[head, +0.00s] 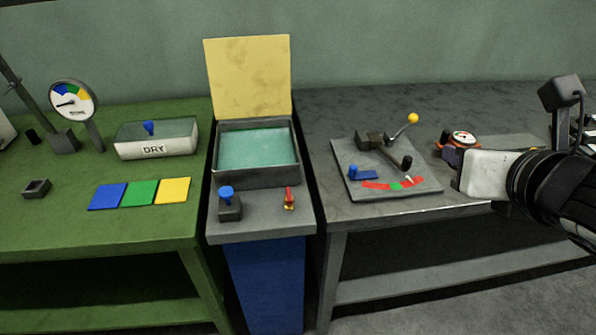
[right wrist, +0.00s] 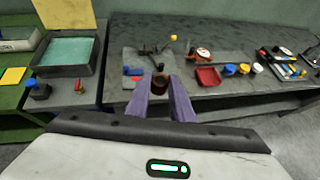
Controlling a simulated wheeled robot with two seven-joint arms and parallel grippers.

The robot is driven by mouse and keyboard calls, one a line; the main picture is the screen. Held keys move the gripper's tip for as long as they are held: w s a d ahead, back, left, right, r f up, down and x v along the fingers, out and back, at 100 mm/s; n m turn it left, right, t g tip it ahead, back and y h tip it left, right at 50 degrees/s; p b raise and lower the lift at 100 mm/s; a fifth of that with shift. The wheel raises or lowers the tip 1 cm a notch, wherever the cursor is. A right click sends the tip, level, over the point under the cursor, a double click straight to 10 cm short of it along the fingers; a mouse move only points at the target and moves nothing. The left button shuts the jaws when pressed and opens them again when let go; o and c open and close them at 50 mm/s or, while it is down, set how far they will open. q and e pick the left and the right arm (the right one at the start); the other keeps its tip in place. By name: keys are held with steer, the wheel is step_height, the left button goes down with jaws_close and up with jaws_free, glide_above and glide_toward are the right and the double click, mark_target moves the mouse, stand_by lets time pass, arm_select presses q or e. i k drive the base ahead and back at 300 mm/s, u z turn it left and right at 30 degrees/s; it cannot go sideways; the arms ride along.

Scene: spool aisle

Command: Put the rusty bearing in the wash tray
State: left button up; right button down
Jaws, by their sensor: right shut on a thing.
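The rusty bearing (right wrist: 160,84) is a small dark brown ring between the purple fingertips of my right gripper (right wrist: 161,88). In the head view the right gripper (head: 448,151) reaches in from the right, shut on the bearing (head: 445,137), over the dark grey bench. What I take for the wash tray (head: 258,177) is a grey basin of teal liquid left of that bench, with its yellow lid (head: 247,77) standing open behind. The basin also shows at the upper left of the right wrist view (right wrist: 62,70). My left gripper is in neither view.
A grey plate (head: 385,187) with levers and a coloured scale lies between gripper and basin. A gauge (head: 463,138) stands behind the gripper. A blue knob (head: 227,200) and red lever (head: 289,199) stand before the basin. A DRY box (head: 155,148) is on the green table.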

mark_target(236, 158)
steer(key=z, duration=0.85)
steer(key=k, duration=1.1)
steer(key=z, duration=0.4)
steer(key=i, duration=1.4)
steer(key=u, duration=1.75)
steer(key=i, duration=1)
steer(key=u, duration=1.15)
